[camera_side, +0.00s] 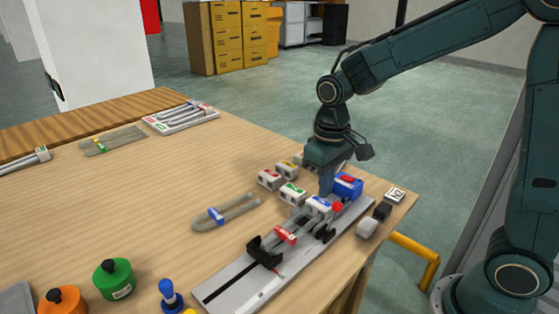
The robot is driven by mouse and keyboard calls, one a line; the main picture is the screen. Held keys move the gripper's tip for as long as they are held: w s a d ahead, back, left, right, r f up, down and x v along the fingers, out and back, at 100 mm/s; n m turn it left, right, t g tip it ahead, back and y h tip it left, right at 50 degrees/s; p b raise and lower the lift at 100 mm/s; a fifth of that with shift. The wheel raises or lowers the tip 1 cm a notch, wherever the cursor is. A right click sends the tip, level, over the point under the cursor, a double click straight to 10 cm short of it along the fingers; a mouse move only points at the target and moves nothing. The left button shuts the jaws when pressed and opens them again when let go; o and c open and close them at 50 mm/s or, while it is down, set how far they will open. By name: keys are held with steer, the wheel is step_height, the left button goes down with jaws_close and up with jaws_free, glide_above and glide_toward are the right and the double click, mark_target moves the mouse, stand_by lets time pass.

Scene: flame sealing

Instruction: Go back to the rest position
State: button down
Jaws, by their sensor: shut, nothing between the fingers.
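My gripper (327,188) points down over the far part of a grey rail-like fixture (235,285) near the table's right edge. Small blocks with coloured labels, one blue (319,204) and one red (285,235), sit along the fixture below and in front of my gripper. A black holder (264,251) stands on the fixture. The exact gap between my fingertips and the nearby blocks cannot be told.
Several white labelled blocks (270,179) stand left of my gripper. A U-shaped tube with a blue band (226,212) lies on the table. Green (114,279) and orange (63,301) containers and a blue-topped object (170,295) stand at the front. The left middle of the table is clear.

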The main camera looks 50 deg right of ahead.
steer(key=s+d+r+t, duration=0.1)
steer(key=s+r+t, duration=0.1)
steer(key=s+r, duration=0.3)
steer(key=s+d+r+t, duration=0.1)
steer(key=s+r+t, duration=0.2)
steer(key=s, duration=0.9)
steer(key=shift+r+t, duration=0.3)
steer(key=shift+r, duration=0.65)
steer(key=shift+w+d, duration=0.1)
